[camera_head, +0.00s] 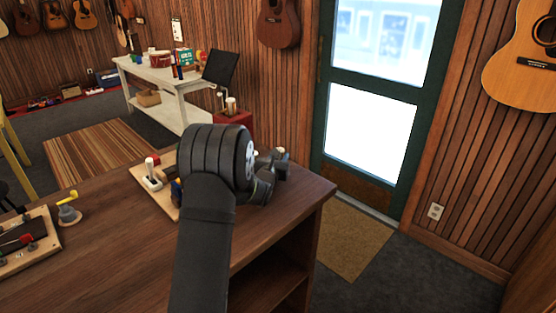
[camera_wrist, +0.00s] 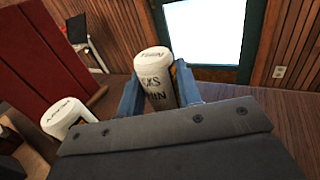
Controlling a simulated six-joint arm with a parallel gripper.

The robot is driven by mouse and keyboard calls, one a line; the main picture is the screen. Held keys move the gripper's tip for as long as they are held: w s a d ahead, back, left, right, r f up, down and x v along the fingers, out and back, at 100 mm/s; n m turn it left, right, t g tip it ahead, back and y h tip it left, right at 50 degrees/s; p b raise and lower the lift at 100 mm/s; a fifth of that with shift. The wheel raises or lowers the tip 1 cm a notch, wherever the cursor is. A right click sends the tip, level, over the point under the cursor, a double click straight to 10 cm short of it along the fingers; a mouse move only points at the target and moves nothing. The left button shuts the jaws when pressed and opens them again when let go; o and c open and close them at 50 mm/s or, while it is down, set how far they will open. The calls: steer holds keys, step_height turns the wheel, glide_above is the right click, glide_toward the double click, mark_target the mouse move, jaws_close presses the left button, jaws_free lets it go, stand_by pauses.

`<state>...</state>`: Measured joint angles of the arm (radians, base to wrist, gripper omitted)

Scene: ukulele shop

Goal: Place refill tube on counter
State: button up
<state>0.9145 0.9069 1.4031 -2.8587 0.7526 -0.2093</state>
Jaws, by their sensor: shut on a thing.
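In the wrist view, my gripper (camera_wrist: 162,98) is shut on a white cylindrical tube (camera_wrist: 155,76) with dark lettering on its cap and side. The tube stands roughly upright between the two blue fingers. In the head view, my arm hides most of the gripper and the held tube. The brown wooden counter (camera_head: 110,237) lies under my arm. Whether the tube touches it cannot be told. A second white lettered tube (camera_wrist: 68,118) stands to the left of my gripper in the wrist view.
A wooden board (camera_head: 141,172) with a red-topped white item stands left of my arm. A tool board (camera_head: 42,262) and a grey-and-yellow item (camera_head: 69,209) are farther left. The counter's right edge (camera_head: 325,196) is close to my gripper. The counter's front middle is clear.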

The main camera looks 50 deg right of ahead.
steer(key=shift+f, duration=0.3)
steer(key=shift+f, duration=0.15)
steer(key=o, duration=1)
steer(key=shift+r, duration=0.25)
steer(key=v, duration=1.2)
steer(key=shift+f, duration=0.1)
